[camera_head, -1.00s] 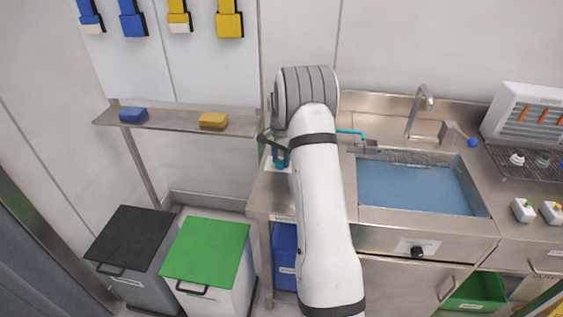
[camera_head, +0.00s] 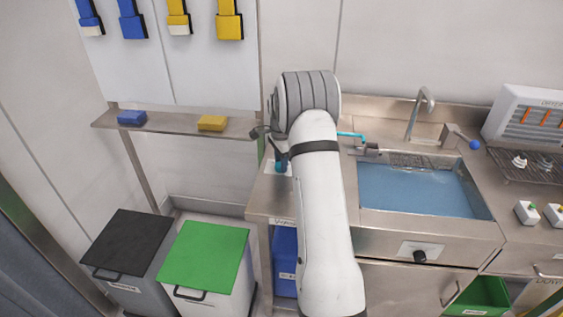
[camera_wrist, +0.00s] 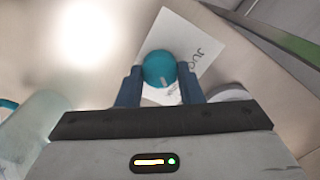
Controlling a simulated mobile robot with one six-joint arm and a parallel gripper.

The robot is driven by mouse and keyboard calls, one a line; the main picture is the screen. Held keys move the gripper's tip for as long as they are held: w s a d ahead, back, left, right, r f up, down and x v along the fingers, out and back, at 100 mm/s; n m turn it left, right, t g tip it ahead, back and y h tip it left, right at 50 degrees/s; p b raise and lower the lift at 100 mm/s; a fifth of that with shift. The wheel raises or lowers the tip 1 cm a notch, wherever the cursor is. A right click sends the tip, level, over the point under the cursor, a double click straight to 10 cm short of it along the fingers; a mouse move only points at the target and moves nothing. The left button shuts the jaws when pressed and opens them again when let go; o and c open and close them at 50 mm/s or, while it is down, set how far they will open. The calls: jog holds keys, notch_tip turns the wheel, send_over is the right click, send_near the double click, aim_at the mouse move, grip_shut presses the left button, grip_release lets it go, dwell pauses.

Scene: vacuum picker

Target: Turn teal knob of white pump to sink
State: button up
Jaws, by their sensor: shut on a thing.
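The teal knob (camera_wrist: 159,69) sits between the two blue fingers of my gripper (camera_wrist: 160,82) in the wrist view. The fingers are shut on it from both sides, and a small pale mark shows on its top. In the head view, a little of the teal knob (camera_head: 279,168) shows left of my arm, with a blue finger above it. The white pump's body is mostly hidden behind my arm and gripper. A teal hose (camera_head: 350,134) comes out right of my arm toward the sink (camera_head: 430,219), which holds blue water.
A white card (camera_wrist: 203,48) lettered "JUG" lies beside the knob. A faucet (camera_head: 411,118) stands behind the sink. A shelf (camera_head: 170,126) with blue and yellow sponges is at left. Black-lidded (camera_head: 127,240) and green-lidded (camera_head: 204,258) bins stand below.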

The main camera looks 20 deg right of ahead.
jog(key=shift+s+d, duration=0.1)
jog(key=shift+d, duration=0.1)
jog(key=o, duration=0.8)
jog(key=shift+o, duration=0.8)
jog(key=shift+r+b, duration=0.45)
jog(key=shift+r, duration=3.45)
